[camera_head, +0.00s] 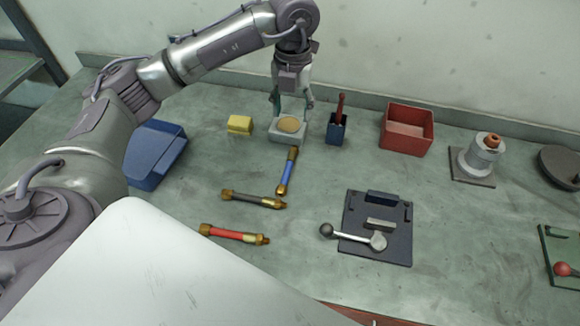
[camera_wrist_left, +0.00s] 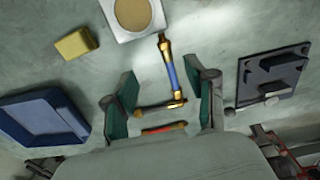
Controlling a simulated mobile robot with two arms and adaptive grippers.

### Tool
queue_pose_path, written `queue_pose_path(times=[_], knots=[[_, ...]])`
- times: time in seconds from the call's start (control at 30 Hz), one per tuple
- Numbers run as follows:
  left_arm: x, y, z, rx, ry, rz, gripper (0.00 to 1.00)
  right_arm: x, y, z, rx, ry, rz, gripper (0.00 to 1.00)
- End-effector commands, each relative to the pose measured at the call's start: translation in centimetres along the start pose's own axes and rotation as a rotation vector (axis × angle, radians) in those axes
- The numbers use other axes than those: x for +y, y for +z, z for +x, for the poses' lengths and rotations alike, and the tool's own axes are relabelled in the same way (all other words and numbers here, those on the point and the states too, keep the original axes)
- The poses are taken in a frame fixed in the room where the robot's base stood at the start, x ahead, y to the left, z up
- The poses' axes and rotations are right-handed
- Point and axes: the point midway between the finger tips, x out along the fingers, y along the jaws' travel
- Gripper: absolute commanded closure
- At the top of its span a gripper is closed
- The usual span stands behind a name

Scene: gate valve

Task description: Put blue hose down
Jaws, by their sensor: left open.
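The blue hose (camera_head: 287,172) with brass ends lies on the table, just in front of a light grey block with a tan round top (camera_head: 288,134). Its near end is close to the right end of a dark hose (camera_head: 252,199). My left gripper (camera_head: 292,103) is open and empty, raised above the table near the grey block. In the left wrist view, the blue hose (camera_wrist_left: 171,77) shows between the two green-padded fingers (camera_wrist_left: 162,100), apart from both. My right gripper is not in view.
A red hose (camera_head: 235,235) lies nearest. A blue bin (camera_head: 155,153) and yellow block (camera_head: 240,124) are left. A blue holder (camera_head: 337,131), red box (camera_head: 407,128) and grey valve part (camera_head: 480,158) stand right. A dark lever plate (camera_head: 378,229) lies front right.

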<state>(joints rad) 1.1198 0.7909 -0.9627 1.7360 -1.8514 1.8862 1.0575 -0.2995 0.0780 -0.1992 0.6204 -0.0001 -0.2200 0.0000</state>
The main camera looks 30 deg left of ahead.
Motion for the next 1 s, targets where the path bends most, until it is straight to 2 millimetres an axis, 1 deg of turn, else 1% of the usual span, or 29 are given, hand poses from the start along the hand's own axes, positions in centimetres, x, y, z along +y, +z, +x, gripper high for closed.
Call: queue_pose_path(times=[0.2, 0.3, 0.4, 0.47, 0.57, 0.73, 0.83, 1.0], knots=[[-0.1, -0.2, 4.3, 0.006, -0.001, 0.001, 0.44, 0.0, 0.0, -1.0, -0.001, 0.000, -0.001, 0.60], [-0.1, -0.1, 5.9, 0.005, -0.003, 0.000, 0.44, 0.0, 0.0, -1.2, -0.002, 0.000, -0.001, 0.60], [-0.2, -0.1, 6.8, 0.003, -0.004, 0.001, 0.44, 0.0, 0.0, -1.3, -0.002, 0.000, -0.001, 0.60], [-0.2, -0.1, 7.1, 0.003, -0.004, 0.001, 0.44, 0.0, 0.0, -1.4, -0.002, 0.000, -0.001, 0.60], [-0.3, 0.0, 7.8, 0.004, -0.004, 0.001, 0.44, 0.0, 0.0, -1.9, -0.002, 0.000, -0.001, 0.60], [-0.7, 0.3, 10.2, 0.006, -0.004, 0.001, 0.44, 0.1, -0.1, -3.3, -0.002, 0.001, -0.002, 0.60], [-0.7, 0.3, 11.7, 0.005, -0.005, 0.001, 0.44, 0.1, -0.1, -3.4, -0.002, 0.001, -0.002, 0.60], [-0.7, 0.4, 12.4, 0.002, -0.006, 0.002, 0.44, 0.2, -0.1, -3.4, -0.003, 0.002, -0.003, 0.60]])
